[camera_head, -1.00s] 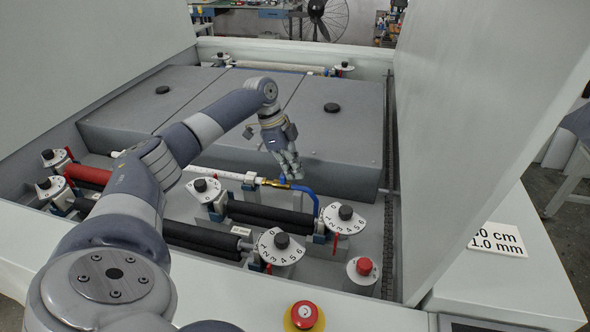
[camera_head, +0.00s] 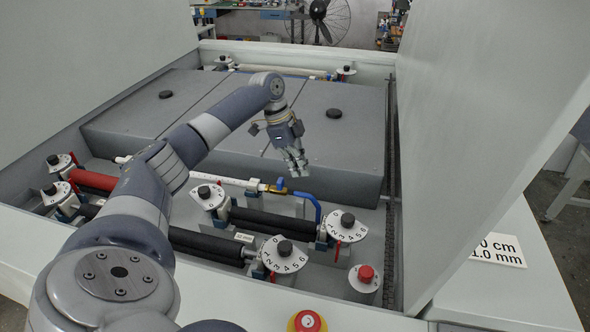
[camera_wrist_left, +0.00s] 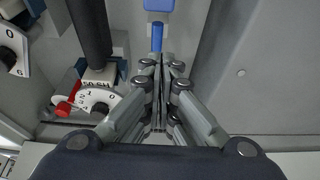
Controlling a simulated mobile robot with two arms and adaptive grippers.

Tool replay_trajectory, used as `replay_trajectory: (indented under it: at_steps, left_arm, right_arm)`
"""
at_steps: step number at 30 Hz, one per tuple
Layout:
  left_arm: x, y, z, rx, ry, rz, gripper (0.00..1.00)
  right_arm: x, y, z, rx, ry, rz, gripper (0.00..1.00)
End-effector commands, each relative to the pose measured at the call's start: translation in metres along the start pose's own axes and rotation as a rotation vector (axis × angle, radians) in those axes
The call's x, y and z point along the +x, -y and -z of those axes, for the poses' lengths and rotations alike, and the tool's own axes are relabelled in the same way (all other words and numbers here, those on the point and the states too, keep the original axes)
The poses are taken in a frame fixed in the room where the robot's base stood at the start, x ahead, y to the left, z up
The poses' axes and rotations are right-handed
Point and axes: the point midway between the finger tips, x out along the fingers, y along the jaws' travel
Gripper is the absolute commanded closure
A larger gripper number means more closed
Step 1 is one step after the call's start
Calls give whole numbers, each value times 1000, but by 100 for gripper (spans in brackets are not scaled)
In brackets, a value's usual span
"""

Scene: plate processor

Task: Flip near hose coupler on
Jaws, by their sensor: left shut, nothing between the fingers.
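The near hose coupler (camera_head: 271,188) is a small brass fitting with a blue lever (camera_head: 280,184). It joins the white perforated pipe to a blue hose (camera_head: 313,203) that bends down. My left gripper (camera_head: 298,171) is shut and empty, pointing down just right of and above the coupler. In the left wrist view the shut fingers (camera_wrist_left: 160,62) point towards blue parts at the top. I cannot tell there which is hose and which is lever. Whether the fingers touch the coupler is unclear. My right gripper is not in view.
Black rollers (camera_head: 275,221) with numbered white dials (camera_head: 284,254) lie in front of the coupler. A grey covered block (camera_head: 340,150) stands behind it. A red knob (camera_head: 365,273) and an emergency stop button (camera_head: 307,322) are nearer. The tall right panel (camera_head: 465,130) bounds the space.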

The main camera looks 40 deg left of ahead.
Motion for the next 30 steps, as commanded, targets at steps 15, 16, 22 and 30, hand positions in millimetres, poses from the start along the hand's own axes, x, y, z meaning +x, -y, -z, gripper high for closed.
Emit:
replay_trajectory:
  at_steps: [15,16,22,30]
  left_arm:
    - [-62,-1,0,2,0,-5,100]
    - [-62,-1,0,2,0,-6,100]
    - [-62,-1,0,2,0,-6,100]
    - [-62,-1,0,2,0,-6,100]
  right_arm:
    - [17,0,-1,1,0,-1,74]
    - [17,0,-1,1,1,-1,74]
    - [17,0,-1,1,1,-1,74]
    - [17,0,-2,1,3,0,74]
